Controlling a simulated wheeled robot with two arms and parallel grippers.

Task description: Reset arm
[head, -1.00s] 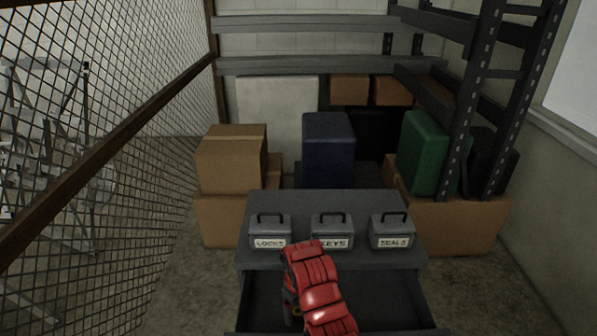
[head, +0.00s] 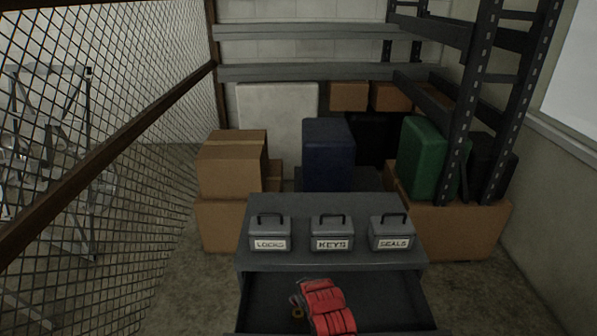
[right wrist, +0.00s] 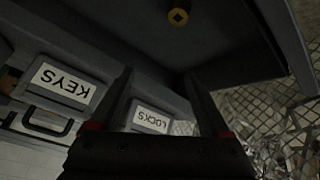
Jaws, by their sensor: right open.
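My right arm, with its red covers (head: 326,307), reaches over the open drawer (head: 385,300) of a grey cabinet (head: 330,205) in the head view. Its jaws are hidden there. In the right wrist view my right gripper (right wrist: 159,76) shows two dark fingers spread apart with nothing between them. A small brass round piece (right wrist: 178,16) shows beyond the fingertips, and a brass bit (head: 297,312) lies beside the arm in the head view. My left gripper is not in view.
Grey boxes labelled LOCKS (head: 270,233), KEYS (head: 331,233) and SEALS (head: 391,232) stand on the cabinet. Cartons (head: 232,165), a blue case (head: 328,155) and a green case (head: 422,158) stand behind. Mesh fencing (head: 150,160) runs along the left, a shelf upright (head: 512,100) on the right.

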